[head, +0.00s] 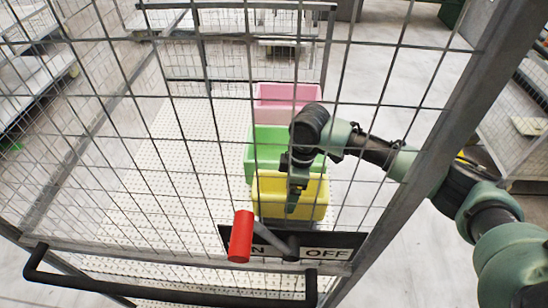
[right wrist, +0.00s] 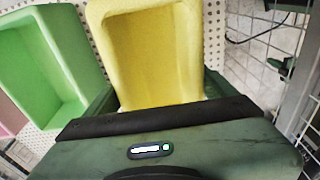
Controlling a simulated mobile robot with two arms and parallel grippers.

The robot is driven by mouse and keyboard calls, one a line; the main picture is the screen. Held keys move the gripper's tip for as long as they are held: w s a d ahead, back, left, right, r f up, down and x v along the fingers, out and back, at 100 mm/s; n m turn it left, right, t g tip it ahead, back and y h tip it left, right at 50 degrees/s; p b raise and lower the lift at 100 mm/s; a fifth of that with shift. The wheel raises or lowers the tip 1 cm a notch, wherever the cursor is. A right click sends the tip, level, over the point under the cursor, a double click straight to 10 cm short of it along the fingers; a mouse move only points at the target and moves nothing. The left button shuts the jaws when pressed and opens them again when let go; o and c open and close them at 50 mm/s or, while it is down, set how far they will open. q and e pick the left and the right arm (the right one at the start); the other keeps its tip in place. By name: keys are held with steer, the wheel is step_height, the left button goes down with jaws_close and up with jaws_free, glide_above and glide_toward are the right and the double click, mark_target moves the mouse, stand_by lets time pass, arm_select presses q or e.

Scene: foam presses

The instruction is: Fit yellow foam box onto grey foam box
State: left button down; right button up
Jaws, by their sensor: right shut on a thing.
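The yellow foam box (head: 312,207) is open-topped and stands nearest in a row of boxes inside the mesh cage. It also shows at the top of the right wrist view (right wrist: 155,50). My right gripper (head: 292,206) reaches down to it and is shut on it. In the right wrist view the gripper's dark green parts lie on both sides of the box's near end. I cannot tell whether the box touches the board beneath. My left gripper is not in view.
A green box (head: 262,140) and a pink box (head: 285,90) stand behind the yellow one. The white perforated board (head: 160,190) is clear on the left. Wire mesh, a red lever (head: 241,236), an ON/OFF plate (head: 338,254) and a black bar handle (head: 170,293) are in front.

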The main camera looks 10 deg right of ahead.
steer(key=shift+s+r, duration=0.1)
steer(key=shift+s, duration=0.1)
steer(key=shift+s+a+r, duration=0.1)
steer(key=shift+s, duration=0.15)
steer(key=shift+s+r, duration=0.15)
steer(key=shift+s, duration=0.2)
steer(key=shift+w+p, duration=0.25)
steer(key=shift+p, duration=0.15)
steer(key=shift+f, duration=0.6)
steer(key=shift+s+f+b, duration=0.1)
steer(key=shift+f+b, duration=0.15)
steer(key=shift+b, duration=0.05)
steer(key=shift+f+b, duration=0.85)
steer(key=shift+f, duration=1.2)
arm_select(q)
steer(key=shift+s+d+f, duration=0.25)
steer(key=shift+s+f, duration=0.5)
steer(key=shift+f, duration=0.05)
arm_select(e)
steer(key=shift+f, duration=1.45)
